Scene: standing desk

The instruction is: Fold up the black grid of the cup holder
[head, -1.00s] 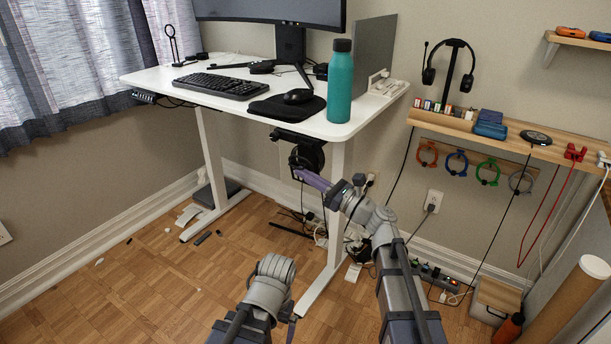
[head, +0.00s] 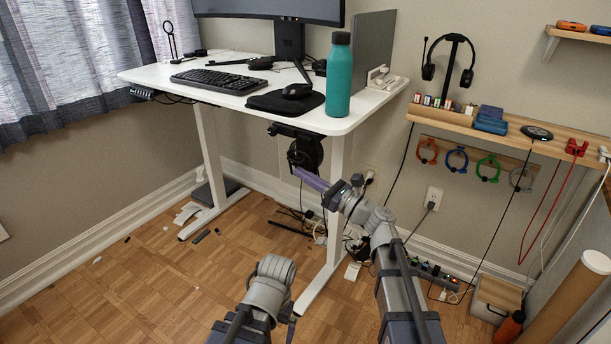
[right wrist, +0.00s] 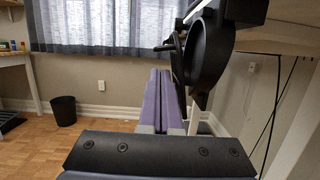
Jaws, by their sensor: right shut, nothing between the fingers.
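The black cup holder (head: 308,150) hangs under the right front edge of the white desk. In the right wrist view its round black body (right wrist: 212,55) fills the upper right. A thin dark part (right wrist: 176,62) sits at its left side, beside my fingers; I cannot make out the grid clearly or tell how far it is folded. My right gripper (head: 298,171) has purple fingers, shut and empty, their tips right at the holder's lower side. The fingers (right wrist: 163,82) point forward just left of the holder; contact is unclear.
A teal bottle (head: 339,78) stands on the desk (head: 215,92) above the holder, near the edge. A desk leg (head: 333,200) is just right of the holder. Cables and a power strip (head: 432,276) lie by the wall. The floor at left is mostly clear.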

